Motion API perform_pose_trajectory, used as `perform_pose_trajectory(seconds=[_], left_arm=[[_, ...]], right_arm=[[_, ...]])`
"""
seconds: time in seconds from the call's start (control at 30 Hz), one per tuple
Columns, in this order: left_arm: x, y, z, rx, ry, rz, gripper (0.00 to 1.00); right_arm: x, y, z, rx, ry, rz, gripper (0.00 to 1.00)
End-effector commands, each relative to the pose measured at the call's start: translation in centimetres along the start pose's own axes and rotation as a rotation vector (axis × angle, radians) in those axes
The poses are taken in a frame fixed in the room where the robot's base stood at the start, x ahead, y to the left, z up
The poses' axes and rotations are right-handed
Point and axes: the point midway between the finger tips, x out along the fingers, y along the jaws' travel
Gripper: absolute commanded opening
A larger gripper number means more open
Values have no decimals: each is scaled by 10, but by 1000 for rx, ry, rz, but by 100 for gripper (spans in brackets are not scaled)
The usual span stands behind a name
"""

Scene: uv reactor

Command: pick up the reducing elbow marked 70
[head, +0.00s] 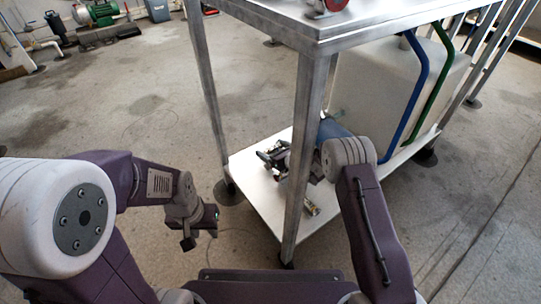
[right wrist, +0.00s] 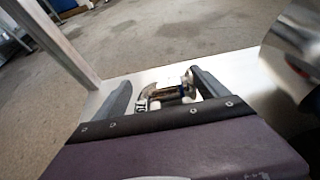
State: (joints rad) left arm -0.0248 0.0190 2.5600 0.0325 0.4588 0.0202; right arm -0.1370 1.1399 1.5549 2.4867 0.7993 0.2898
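A small metal elbow (right wrist: 146,98) with a dark marking that looks like 70, not fully legible, is in the right wrist view on the white lower shelf (head: 262,205). My right gripper (right wrist: 165,88) is open, with one finger on each side of the elbow. The gripper's front edge hides the elbow's near part. In the head view my right gripper (head: 273,158) is low over the shelf, behind the cart's front leg, and the elbow cannot be made out there. My left gripper (head: 200,237) hangs empty over the floor left of the cart, its fingers apart.
A metal cart leg (head: 302,150) stands in front of the right gripper, under the steel top (head: 285,22). A small metal piece (head: 311,209) lies on the shelf. A large white tank (head: 385,85) and blue hose (head: 417,85) are to the right.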

Motion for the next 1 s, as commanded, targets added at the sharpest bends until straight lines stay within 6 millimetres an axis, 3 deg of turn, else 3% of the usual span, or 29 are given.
perform_pose_trajectory(seconds=[0.03, 0.1, 0.13, 0.43, 0.8, 1.0], left_arm=[[0, 0, 0, 0, 0, 0, 36], [0, 0, 0, 0, 0, 0, 36], [0, 0, 0, 0, 0, 0, 36], [-7, 0, -1, 0, 0, 0, 36], [-70, 1, -7, 0, 0, 0, 36], [-74, 1, -8, 0, 0, 0, 36]], right_arm=[[0, 0, 0, 0, 0, 0, 50], [0, 0, 0, 0, 1, 0, 30], [0, 0, 1, -1, -2, 0, 25], [-3, 0, 9, -1, -2, -1, 25], [-35, 0, 86, -2, -3, -2, 25], [-39, 0, 94, 0, -2, -1, 25]])
